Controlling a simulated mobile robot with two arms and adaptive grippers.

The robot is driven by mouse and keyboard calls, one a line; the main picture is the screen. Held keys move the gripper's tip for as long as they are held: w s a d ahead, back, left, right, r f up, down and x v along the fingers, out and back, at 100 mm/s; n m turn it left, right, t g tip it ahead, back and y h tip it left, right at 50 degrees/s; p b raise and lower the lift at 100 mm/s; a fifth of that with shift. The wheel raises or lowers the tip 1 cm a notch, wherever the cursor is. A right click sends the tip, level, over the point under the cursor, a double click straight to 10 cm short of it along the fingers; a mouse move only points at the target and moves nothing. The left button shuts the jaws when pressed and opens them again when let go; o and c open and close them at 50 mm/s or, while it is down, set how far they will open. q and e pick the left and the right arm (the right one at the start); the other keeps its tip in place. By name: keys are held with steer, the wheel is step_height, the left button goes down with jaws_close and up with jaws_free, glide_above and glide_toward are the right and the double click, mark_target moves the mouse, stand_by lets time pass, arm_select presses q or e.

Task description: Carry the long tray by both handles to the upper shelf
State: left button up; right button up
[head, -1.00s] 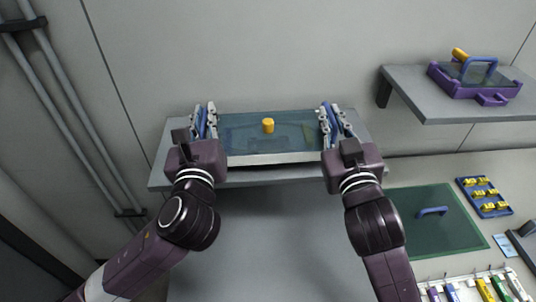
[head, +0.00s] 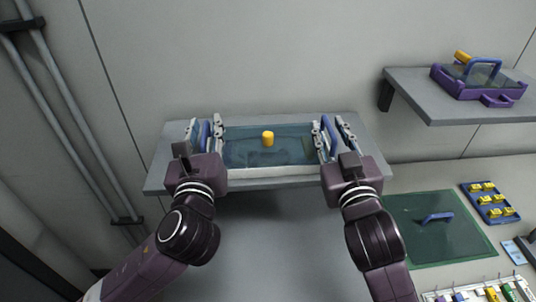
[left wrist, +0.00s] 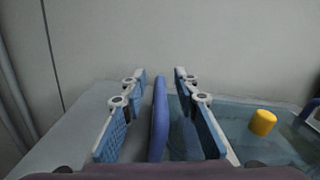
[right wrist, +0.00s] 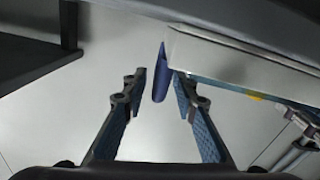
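The long tray (head: 290,171), with a teal floor and a pale front wall, rests on the wall shelf (head: 158,178). A yellow cylinder (head: 267,138) stands in it and also shows in the left wrist view (left wrist: 262,122). My left gripper (head: 206,130) is open, its fingers apart on either side of the blue left handle (left wrist: 159,120), with gaps visible. My right gripper (head: 332,130) is open around the blue right handle (right wrist: 160,73); its fingers stand apart from it. The handles' lower ends are partly hidden in the head view.
A higher shelf (head: 440,108) on the right holds a purple tray (head: 485,88) with a blue handle.

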mark_target(202, 150)
arm_select(q)
steer(key=s, duration=0.4)
steer(key=s+d, duration=0.1)
steer(key=s, duration=0.2)
arm_select(e)
steer(key=shift+d, duration=0.1)
arm_select(q)
steer(key=shift+s, duration=0.15)
arm_select(e)
steer(key=shift+r, duration=0.25)
step_height(202, 150, up, 10)
steer(key=shift+f, duration=0.2)
